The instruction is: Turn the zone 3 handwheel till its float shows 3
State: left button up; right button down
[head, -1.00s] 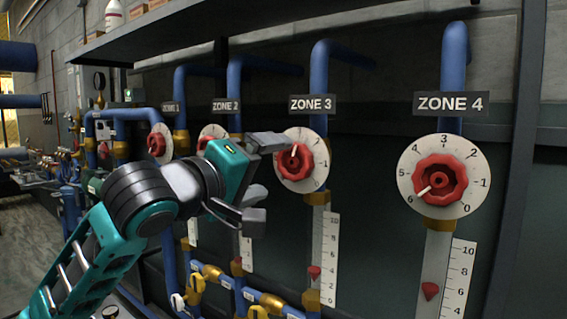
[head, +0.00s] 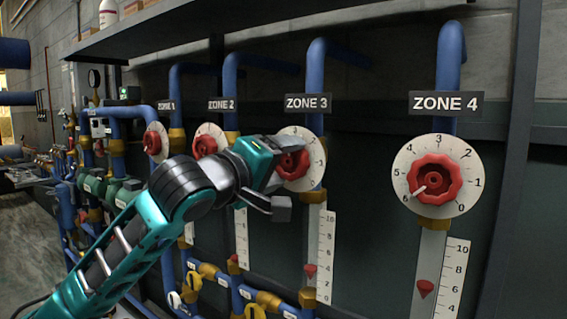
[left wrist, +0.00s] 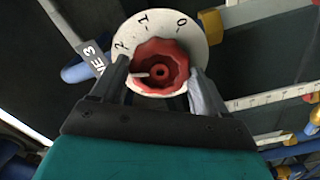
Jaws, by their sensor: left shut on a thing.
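The zone 3 handwheel (head: 293,163) is a red knob on a white numbered dial (head: 315,146), below the ZONE 3 sign (head: 308,103). My left gripper (head: 288,178) reaches it from the left, one finger above and one below. In the left wrist view the handwheel (left wrist: 160,70) sits between both fingers, which are shut on it. Its white pointer faces left, past the 2; the figure there is hidden by a finger. The red zone 3 float (head: 310,271) stands near the 4 of its white scale (head: 326,250). My right gripper is out of view.
The zone 4 handwheel (head: 433,182) is to the right, its pointer near 6. The zone 2 handwheel (head: 205,146) is close on the left, behind my arm. Blue pipes with brass fittings run below, and a shelf (head: 170,30) hangs above.

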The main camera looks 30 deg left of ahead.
pick_arm(q)
jog(key=shift+c, duration=0.3)
jog(key=n+p, duration=0.1)
jog(key=n, duration=0.2)
jog(key=shift+n, duration=0.3)
jog(key=shift+r+n+p, duration=0.1)
jog(key=shift+n+p, duration=0.65)
jog(key=shift+n, duration=0.95)
